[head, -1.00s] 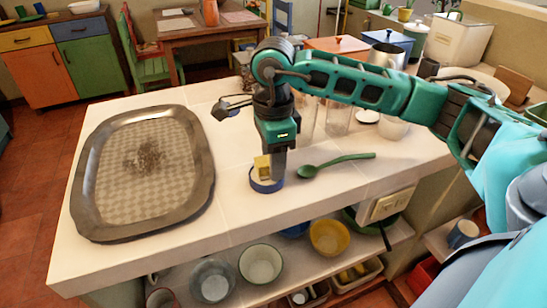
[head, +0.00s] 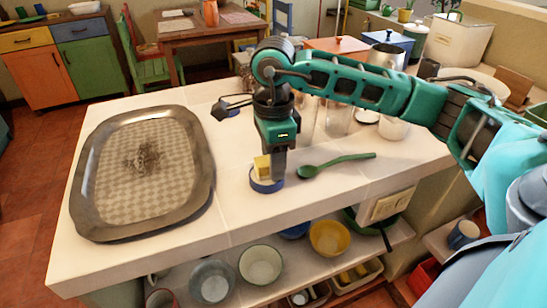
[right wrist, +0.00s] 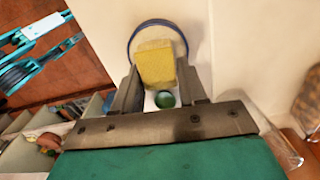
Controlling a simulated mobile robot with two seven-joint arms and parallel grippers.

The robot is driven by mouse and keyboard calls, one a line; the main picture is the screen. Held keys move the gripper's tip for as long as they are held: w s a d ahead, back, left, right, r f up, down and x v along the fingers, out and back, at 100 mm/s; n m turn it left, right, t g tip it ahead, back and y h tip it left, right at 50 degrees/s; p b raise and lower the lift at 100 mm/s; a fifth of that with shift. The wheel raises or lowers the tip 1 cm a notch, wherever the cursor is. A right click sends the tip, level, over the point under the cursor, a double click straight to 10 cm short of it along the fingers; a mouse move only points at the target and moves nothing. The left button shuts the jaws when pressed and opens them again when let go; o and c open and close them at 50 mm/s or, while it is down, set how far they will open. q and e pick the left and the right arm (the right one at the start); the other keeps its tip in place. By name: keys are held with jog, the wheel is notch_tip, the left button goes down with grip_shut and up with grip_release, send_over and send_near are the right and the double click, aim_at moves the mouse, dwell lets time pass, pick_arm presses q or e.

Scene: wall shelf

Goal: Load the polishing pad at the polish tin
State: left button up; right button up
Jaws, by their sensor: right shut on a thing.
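The yellow polishing pad (head: 262,168) is held between the fingers of my right gripper (head: 275,166), which points down over the counter. In the right wrist view the pad (right wrist: 156,63) sits between the two fingertips (right wrist: 158,88). The polish tin (head: 266,184) is a low round tin with a blue rim, right below the pad. In the right wrist view its blue rim (right wrist: 133,38) curves around the pad's far end. The pad is at or inside the tin's opening; I cannot tell whether it touches the contents.
A large tarnished metal tray (head: 92,209) with a dark smudge in its middle lies to the left. A green spoon (head: 335,164) lies right of the tin. Glass jars (head: 338,118) stand behind my right arm. The white counter (head: 237,210) is clear between tray and tin.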

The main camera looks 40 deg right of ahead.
jog(key=shift+r+p, duration=2.35)
jog(key=shift+r, duration=1.15)
